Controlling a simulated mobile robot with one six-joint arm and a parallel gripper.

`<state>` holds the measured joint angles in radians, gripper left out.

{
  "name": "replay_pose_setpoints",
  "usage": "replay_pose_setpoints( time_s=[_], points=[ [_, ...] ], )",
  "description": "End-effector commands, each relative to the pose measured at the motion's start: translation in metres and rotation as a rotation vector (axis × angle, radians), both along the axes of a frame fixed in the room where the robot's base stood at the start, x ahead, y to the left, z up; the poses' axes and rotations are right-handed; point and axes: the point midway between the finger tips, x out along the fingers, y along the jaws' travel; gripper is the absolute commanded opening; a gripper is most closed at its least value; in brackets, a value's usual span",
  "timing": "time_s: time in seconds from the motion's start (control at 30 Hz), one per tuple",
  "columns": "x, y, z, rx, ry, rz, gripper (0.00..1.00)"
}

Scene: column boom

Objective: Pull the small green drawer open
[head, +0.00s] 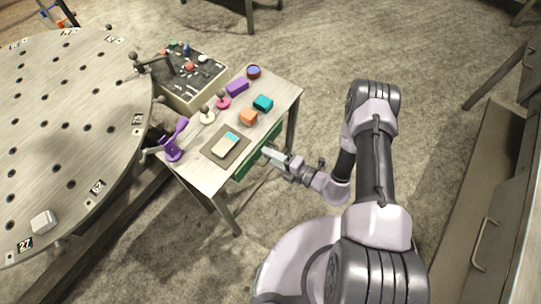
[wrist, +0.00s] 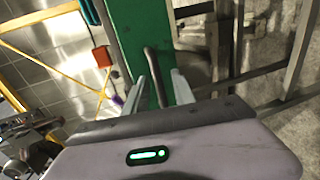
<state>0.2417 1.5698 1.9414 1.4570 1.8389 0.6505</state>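The small green drawer (head: 245,164) is set under the right edge of the small table (head: 288,98), and its front looks close to that edge. In the wrist view the green drawer front (wrist: 138,30) runs up the middle, with a dark bar handle (wrist: 153,62) standing out from it. My gripper (head: 271,155) is at the drawer front in the head view. In the wrist view my gripper (wrist: 159,76) has its two fingers apart, one on each side of the handle, with gaps visible. I cannot tell whether either finger touches it.
The floor (head: 310,60) beyond the table is clear.

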Motion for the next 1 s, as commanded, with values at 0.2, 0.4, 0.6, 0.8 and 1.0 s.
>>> replay_pose_setpoints(
  time_s=[0.2,0.4,0.6,0.8,1.0],
  points=[
    [-0.0001,-0.0004,0.0002,0.0,0.0,0.0,0.06],
    [-0.0002,-0.0004,0.0002,0.0,0.0,0.0,0.0],
    [-0.0002,-0.0004,0.0002,0.0,0.0,0.001,0.0],
    [-0.0003,-0.0004,0.0002,0.0,0.0,0.001,0.0],
    [-0.0003,-0.0004,0.0002,0.0,0.0,0.001,0.0]
  ],
)
